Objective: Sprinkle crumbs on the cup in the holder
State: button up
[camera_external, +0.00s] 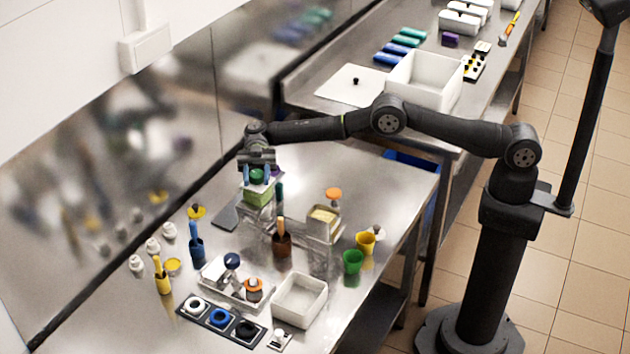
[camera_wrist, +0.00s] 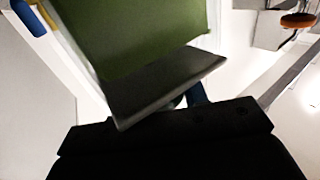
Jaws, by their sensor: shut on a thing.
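My gripper (camera_external: 257,170) is at the back left of the steel table, with its blue fingers shut on a green round knob (camera_external: 257,177). A green box with a pale rim (camera_external: 258,197) is directly below the knob; I cannot tell if they are joined. In the wrist view a green block (camera_wrist: 140,35) with a grey slab along its edge fills the upper middle, and the fingertips are mostly hidden. A yellow cup (camera_external: 366,242) and a green cup (camera_external: 352,262) stand at the right. I cannot make out which cup is in a holder, or any crumbs.
A clear stand with a pale-yellow-filled tray (camera_external: 324,216) is right of my gripper. A white bin (camera_external: 299,300), a metal tray (camera_external: 222,279), a brown pot with a handle (camera_external: 281,246) and a blue pot (camera_external: 196,248) stand nearer the front. A wall panel borders the left.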

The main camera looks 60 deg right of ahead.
aim_at(257, 178)
jog(key=shift+s+n+g+h, duration=0.1)
jog(key=shift+n+g+h, duration=0.2)
jog(key=shift+n+g, duration=0.15)
dwell(0.4)
jog(key=o, duration=1)
jog(key=shift+c, duration=0.2)
notch_tip(257, 178, up, 4)
jog(key=shift+r, duration=0.25)
jog(key=w+d+r, duration=0.1)
jog(key=d+r, duration=0.5)
jog(key=d, duration=0.5)
jog(key=shift+d+r, duration=0.3)
